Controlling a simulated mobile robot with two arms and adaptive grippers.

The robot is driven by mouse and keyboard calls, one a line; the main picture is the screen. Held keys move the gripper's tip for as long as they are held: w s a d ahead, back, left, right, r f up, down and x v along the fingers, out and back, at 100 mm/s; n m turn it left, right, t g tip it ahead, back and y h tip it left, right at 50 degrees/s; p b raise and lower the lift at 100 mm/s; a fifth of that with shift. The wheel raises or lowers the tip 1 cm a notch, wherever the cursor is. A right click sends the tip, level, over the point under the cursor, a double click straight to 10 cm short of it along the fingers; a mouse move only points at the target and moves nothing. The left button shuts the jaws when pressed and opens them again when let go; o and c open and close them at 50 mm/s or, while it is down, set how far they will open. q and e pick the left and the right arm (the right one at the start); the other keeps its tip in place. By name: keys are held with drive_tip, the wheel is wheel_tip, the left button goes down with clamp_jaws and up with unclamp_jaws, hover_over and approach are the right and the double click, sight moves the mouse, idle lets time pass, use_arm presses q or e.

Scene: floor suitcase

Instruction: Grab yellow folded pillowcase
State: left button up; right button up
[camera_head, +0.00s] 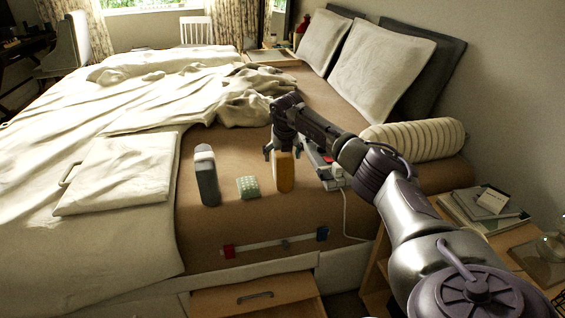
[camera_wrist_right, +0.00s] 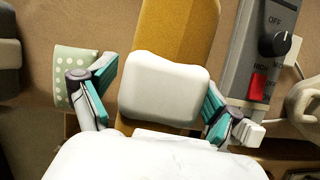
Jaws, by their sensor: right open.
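A yellow-orange, bottle-like thing with a white cap lies on the brown bed cover near its front edge in the head view (camera_head: 285,180). In the right wrist view the yellow body (camera_wrist_right: 180,28) shows beyond the white cap. I cannot make out a folded yellow pillowcase as such. My right gripper (camera_head: 281,150) is over the far end of the yellow thing. In the wrist view its fingers (camera_wrist_right: 160,86) are open, one on each side of the white cap, with small gaps visible. My left gripper is not in view.
A green dotted thing (camera_head: 247,187) and a dark grey bottle (camera_head: 207,180) lie to the left. A grey control box with a red switch (camera_wrist_right: 259,70) is close on the right. A white folded cloth (camera_head: 118,172) and a cream bolster (camera_head: 415,139) are also on the bed.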

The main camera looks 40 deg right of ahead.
drive_tip(key=c, duration=1.5)
